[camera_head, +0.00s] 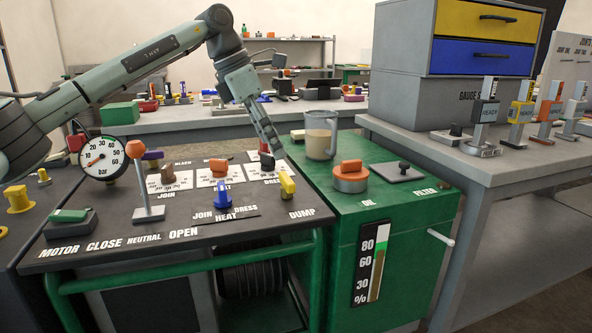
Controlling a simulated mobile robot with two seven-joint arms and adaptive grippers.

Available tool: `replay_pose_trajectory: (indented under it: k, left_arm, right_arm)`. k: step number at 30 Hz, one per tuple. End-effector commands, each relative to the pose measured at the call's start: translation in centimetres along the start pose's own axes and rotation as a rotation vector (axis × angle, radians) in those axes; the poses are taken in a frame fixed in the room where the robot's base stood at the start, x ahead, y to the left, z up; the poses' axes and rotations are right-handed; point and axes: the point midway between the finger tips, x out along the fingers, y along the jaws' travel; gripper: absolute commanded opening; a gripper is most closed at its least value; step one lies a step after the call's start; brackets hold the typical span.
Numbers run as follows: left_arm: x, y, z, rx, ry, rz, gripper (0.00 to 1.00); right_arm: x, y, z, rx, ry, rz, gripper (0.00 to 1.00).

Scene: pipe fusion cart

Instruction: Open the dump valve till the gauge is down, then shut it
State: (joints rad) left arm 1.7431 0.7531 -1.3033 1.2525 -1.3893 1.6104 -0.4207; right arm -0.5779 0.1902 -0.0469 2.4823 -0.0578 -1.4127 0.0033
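The dump valve (287,185) is a yellow handle at the right end of the black panel, above the printed word DUMP. The pressure gauge (102,158) is a round white dial marked bar at the panel's left. Its red needle points to the lower left, toward the low end of the scale; the exact reading is too small to tell. My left gripper (274,148) points down behind and above the dump valve, apart from it. Its fingers look close together, seen side on, and I cannot tell whether they are open. My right gripper is out of view.
An orange-topped lever (149,181) stands upright near NEUTRAL. A blue knob (223,195) sits left of the dump valve. A dark knob (267,162) is close below my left gripper. A clear jug (321,137) and orange oil cap (350,176) stand on the green cabinet.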

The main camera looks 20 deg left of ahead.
Motion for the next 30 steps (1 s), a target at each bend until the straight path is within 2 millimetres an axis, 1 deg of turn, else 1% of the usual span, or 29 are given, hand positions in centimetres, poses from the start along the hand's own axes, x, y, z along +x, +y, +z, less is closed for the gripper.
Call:
replay_pose_trajectory:
  k: [2,4,12,16,21,27,29,30]
  left_arm:
    - [0.1,0.2,-0.5,-0.002,0.017,0.006,0.85]
    - [0.9,0.2,-0.5,-0.001,0.019,0.006,0.85]
    - [5.3,0.1,-0.5,0.001,0.016,0.004,0.85]
    - [6.7,0.1,-0.4,0.000,0.014,0.004,0.85]
    - [7.4,0.1,-0.4,0.000,0.012,0.005,0.85]
    - [7.4,0.1,-0.4,0.000,0.012,0.005,0.85]
    - [7.4,0.1,-0.4,0.000,0.012,0.004,0.79]
    - [7.4,0.1,-0.4,0.000,0.012,0.004,0.74]
  right_arm:
    - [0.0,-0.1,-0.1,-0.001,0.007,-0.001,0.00]
    - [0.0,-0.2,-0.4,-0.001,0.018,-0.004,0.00]
    - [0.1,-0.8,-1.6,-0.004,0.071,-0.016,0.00]
    - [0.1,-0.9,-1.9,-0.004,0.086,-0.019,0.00]
    - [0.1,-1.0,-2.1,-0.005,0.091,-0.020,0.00]
    - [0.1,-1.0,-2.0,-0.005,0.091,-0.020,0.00]
    - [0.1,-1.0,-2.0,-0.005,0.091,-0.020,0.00]
    - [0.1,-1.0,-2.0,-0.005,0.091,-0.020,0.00]
